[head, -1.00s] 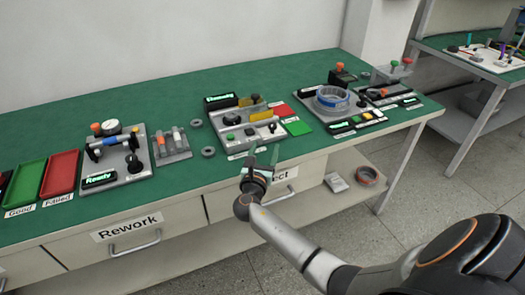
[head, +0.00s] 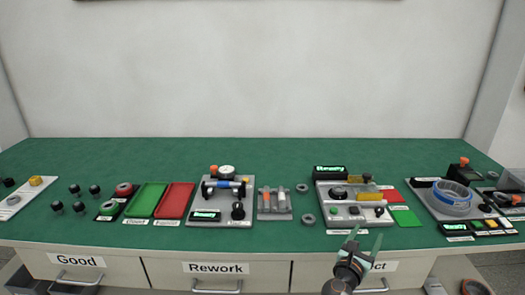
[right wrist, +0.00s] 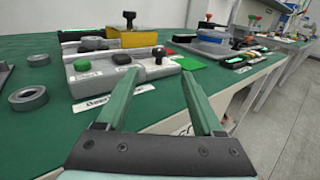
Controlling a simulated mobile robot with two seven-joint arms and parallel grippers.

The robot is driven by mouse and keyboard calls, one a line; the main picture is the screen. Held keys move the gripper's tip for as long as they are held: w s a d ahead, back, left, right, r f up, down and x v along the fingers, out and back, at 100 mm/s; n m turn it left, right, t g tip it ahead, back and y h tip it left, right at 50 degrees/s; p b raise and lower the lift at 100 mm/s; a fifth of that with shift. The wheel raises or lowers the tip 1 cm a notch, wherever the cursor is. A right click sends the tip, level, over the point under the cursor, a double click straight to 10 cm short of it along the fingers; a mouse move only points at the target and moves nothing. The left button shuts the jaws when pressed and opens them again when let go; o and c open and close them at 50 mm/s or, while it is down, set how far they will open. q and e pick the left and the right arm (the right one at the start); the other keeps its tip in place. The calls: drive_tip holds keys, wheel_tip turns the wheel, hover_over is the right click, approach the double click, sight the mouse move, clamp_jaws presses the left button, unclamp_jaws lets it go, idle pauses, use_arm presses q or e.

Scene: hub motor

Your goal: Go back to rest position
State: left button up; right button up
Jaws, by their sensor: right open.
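My right gripper (head: 363,248) is at the front edge of the green-topped bench (head: 100,152), low in the head view. It is open and empty. In the right wrist view its two green fingers (right wrist: 163,108) are spread apart, with the bench edge and a grey test station (right wrist: 120,70) beyond them. That station (head: 350,212) also shows in the head view, just behind the gripper and apart from it. My left gripper is not in view.
A station with a blue ring (head: 455,196) stands at the right. Green (head: 148,198) and red (head: 176,200) trays lie left of centre, beside a gauge station (head: 222,202). Grey rings (head: 308,219) lie loose. Drawers marked Good (head: 78,261) and Rework (head: 216,268) line the front.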

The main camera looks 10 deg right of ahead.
drive_tip(key=s+a+f+m+g+y, duration=0.3)
drive_tip(key=s+a+f+m, duration=0.15)
drive_tip(key=s+m, duration=0.4)
drive_tip(key=s+a+f+m+g+y, duration=0.35)
drive_tip(key=s+f+m, duration=0.3)
drive_tip(key=s, duration=0.35)
drive_tip(key=s+a+r+m+g+y, duration=0.25)
drive_tip(key=s+a+m+y, duration=0.6)
drive_tip(key=s+a, duration=0.45)
drive_tip(key=w+a+f+t+p, duration=0.1)
drive_tip(key=t+p, duration=0.1)
drive_tip(key=w+a+f+t+p, duration=0.1)
drive_tip(key=t+p, duration=0.1)
drive_tip(key=p, duration=0.1)
drive_tip(key=w+a+f+t+y+p, duration=0.1)
drive_tip(key=t+p, duration=0.1)
drive_tip(key=shift+w+f+m, duration=0.2)
drive_tip(key=shift+w+m, duration=0.15)
drive_tip(key=shift+w, duration=0.05)
